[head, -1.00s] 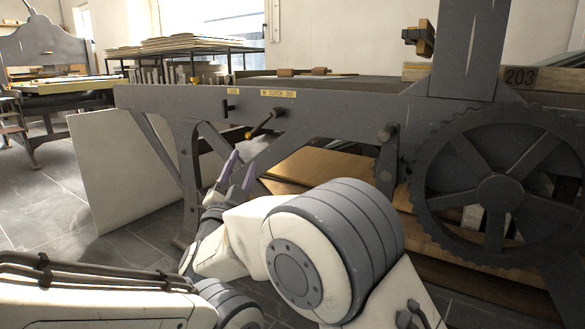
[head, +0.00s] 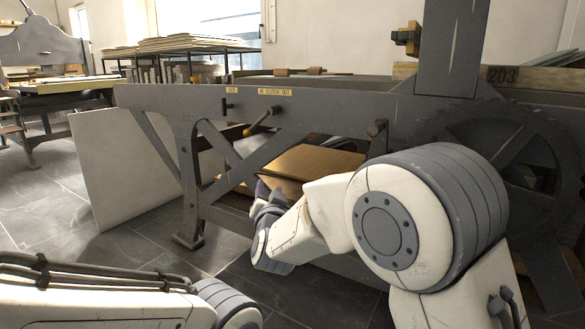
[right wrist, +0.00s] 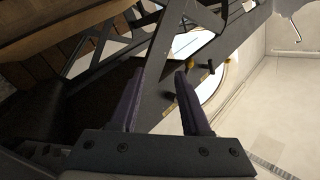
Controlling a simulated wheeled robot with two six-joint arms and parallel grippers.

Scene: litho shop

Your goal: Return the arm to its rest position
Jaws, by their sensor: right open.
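My right arm reaches in from the lower right in the head view. Its gripper (head: 262,190) is mostly hidden behind its own wrist, with a bit of purple finger showing in front of the press frame. In the right wrist view the two purple fingers of the right gripper (right wrist: 156,100) stand apart with nothing between them. My left arm shows at the lower left of the head view, but its gripper is not visible.
A grey iron press (head: 330,98) stands close in front, with a clutch lever (head: 260,122) and a large toothed wheel (head: 535,150) partly behind my right arm. A pale panel (head: 120,165) leans at its left. Dark tiled floor (head: 50,215) is clear at left.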

